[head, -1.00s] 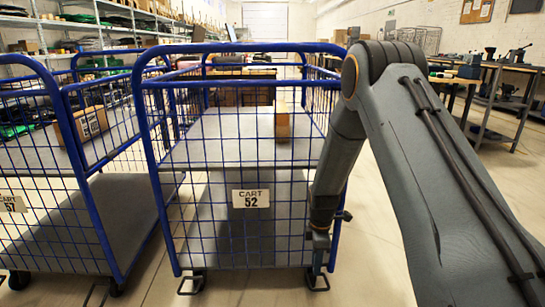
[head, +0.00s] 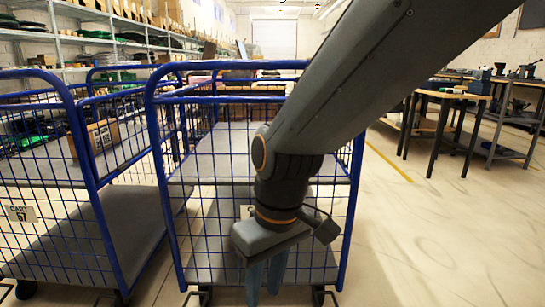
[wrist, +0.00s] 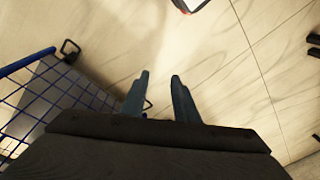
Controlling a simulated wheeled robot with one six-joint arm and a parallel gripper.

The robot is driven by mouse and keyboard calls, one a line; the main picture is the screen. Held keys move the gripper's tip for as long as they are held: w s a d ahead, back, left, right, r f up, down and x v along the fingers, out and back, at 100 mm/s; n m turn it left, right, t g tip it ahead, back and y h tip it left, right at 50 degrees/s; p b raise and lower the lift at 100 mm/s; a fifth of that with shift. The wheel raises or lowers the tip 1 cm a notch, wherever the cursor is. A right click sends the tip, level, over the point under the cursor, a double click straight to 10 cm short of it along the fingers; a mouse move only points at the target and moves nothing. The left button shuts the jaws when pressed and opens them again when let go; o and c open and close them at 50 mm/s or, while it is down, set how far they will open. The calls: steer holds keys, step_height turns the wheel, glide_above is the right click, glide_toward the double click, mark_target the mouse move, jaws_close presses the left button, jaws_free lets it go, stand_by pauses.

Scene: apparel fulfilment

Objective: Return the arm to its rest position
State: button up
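My gripper (head: 265,280) hangs down from my arm in front of the blue wire cart 52 (head: 163,190). In the wrist view its two fingers (wrist: 158,84) point forward with a gap between them. Nothing is between the fingers, only the floor shows beyond. My arm crosses the head view from the upper right and hides part of the cart and most of its number plate. A corner of a blue cart (wrist: 28,62) shows at the left of the wrist view, apart from the fingers.
Cart 57 (head: 87,180) stands to the left, with a cardboard box (head: 98,138) on its shelf. Workbenches (head: 450,95) stand at the right. Shelving (head: 100,42) lines the left wall. The floor (head: 420,230) at the right is clear. A red-and-white object (wrist: 190,5) lies at the wrist view's top edge.

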steer(key=s+r+m+p, duration=0.1)
steer(key=s+r+m, duration=0.15)
steer(key=s, duration=0.65)
steer(key=d+r+m+p, duration=0.2)
steer(key=d+r+p, duration=0.8)
steer(key=p, duration=0.7)
steer(key=d+r+m+h+p, duration=0.1)
steer(key=d+r+m+p, duration=0.2)
steer(key=d+r+p, duration=0.7)
step_height(320, 180, up, 5)
steer(key=p, duration=0.6)
steer(key=shift+d+h+p, duration=0.3)
steer(key=shift+d+p, duration=0.1)
